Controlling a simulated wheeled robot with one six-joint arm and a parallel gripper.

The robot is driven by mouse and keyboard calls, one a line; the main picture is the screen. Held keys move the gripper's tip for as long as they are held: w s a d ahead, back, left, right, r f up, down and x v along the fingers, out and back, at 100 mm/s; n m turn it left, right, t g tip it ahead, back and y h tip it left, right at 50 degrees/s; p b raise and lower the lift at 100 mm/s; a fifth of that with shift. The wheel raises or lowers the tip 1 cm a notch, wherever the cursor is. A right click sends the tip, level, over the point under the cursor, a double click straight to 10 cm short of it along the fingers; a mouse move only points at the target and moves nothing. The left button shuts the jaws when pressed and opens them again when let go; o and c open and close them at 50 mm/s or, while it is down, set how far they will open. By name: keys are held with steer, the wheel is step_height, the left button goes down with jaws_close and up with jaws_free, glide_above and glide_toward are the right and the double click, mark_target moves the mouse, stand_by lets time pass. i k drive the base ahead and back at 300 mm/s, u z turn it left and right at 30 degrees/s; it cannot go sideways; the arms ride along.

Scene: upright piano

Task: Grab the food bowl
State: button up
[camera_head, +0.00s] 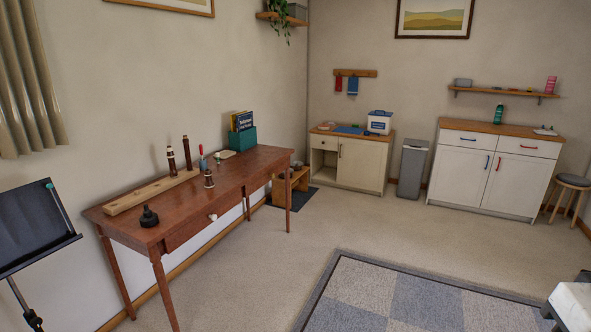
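No food bowl can be made out for certain. A low wooden stand (291,187) stands on a dark mat (298,199) on the floor, just past the far end of the brown table (180,210). Something small and greyish sits at the top of the stand; it may be a bowl, but it is too small to tell, and the table hides part of the stand.
The table holds woodwind pieces and a green book box (243,139). A music stand (35,225) is at left. A grey bin (411,168) stands between two cabinets at the back. The carpet is open between the table and the checkered rug (400,300).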

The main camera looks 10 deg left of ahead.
mark_target(296, 165)
steer(key=z, duration=0.1)
steer(key=i, duration=0.7)
steer(key=z, duration=0.35)
steer(key=i, duration=1.95)
steer(key=z, duration=0.1)
steer(key=i, duration=1.95)
steer(key=u, duration=0.3)
steer(key=i, duration=1.95)
steer(key=u, duration=1.35)
steer(key=i, duration=2.05)
steer(key=u, duration=0.7)
